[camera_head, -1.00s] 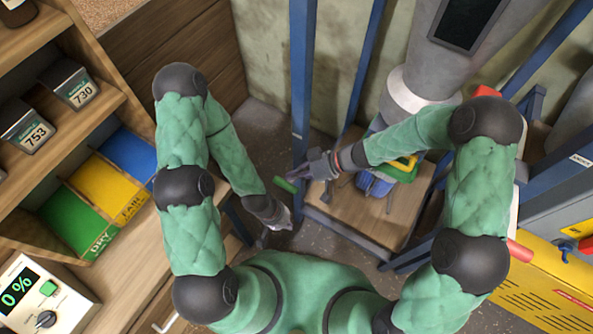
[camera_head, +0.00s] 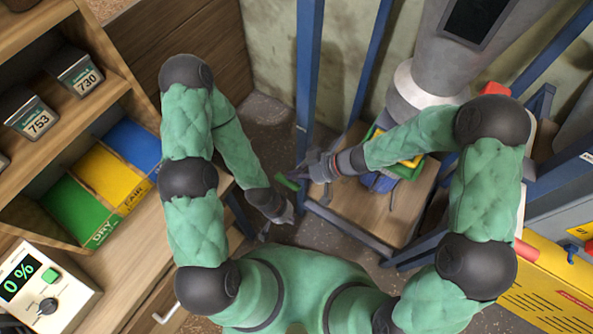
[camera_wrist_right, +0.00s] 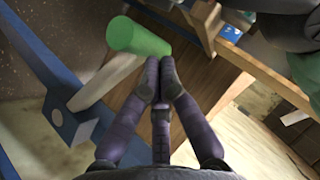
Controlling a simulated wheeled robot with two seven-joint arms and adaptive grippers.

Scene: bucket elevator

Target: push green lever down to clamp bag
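The green lever handle (camera_head: 287,182) sits beside the blue post of the frame in the head view. In the right wrist view the handle (camera_wrist_right: 138,38) is a green cylinder on a pale rod fixed to a blue bar. My right gripper (camera_head: 304,177) is right beside the handle. Its fingertips (camera_wrist_right: 160,72) are close together, just below the handle's right end; I cannot tell whether they touch it. Nothing shows between them. My left gripper (camera_head: 284,218) hangs below and left of the lever, too small to read its fingers. I cannot make out the bag.
Blue posts (camera_head: 310,70) stand close to the lever. A grey spout (camera_head: 412,85) is above a wooden platform (camera_head: 350,212).

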